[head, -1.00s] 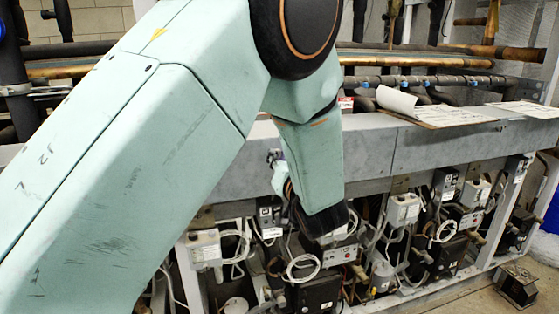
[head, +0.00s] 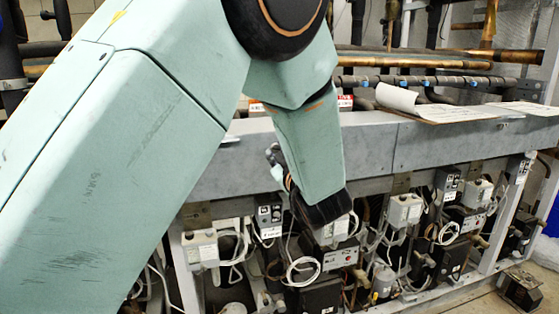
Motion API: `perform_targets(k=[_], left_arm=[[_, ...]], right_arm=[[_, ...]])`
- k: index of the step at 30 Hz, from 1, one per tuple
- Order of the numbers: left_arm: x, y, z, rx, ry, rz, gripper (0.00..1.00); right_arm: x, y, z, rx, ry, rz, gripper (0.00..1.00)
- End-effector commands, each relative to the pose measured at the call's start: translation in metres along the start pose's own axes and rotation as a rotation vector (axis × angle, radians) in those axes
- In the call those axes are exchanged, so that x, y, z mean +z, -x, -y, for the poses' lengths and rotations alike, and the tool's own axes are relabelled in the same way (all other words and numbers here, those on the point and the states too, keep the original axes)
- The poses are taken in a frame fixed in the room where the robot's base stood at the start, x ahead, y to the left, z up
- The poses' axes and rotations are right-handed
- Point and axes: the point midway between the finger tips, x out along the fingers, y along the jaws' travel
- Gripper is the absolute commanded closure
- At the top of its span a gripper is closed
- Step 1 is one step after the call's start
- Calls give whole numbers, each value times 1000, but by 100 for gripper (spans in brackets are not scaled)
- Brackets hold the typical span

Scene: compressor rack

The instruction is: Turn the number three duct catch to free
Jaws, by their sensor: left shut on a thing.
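My left arm comes in from the left and its forearm bends down in front of the grey beam (head: 365,160). My left gripper (head: 274,158) shows only in part at the beam's face, mostly hidden behind the forearm. It is shut on a small part there, which looks to be the duct catch. The catch itself is too hidden and small for me to tell its position or read a number. My right gripper is not in view.
Several grey control boxes (head: 404,210) and looped white cables (head: 303,270) hang below the beam. Papers (head: 430,108) lie on the beam at right. Insulated and copper pipes run behind. A dark block (head: 522,292) stands on the floor at lower right.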

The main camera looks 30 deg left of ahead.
Motion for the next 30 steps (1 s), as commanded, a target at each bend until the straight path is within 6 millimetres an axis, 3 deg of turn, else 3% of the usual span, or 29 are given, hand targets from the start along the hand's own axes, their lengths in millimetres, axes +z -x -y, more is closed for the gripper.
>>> perform_targets(k=[13,30], left_arm=[[-3,0,-2,5,262,-9,100],[-3,0,-3,4,314,-8,100]], right_arm=[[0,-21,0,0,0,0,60],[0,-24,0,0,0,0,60]])
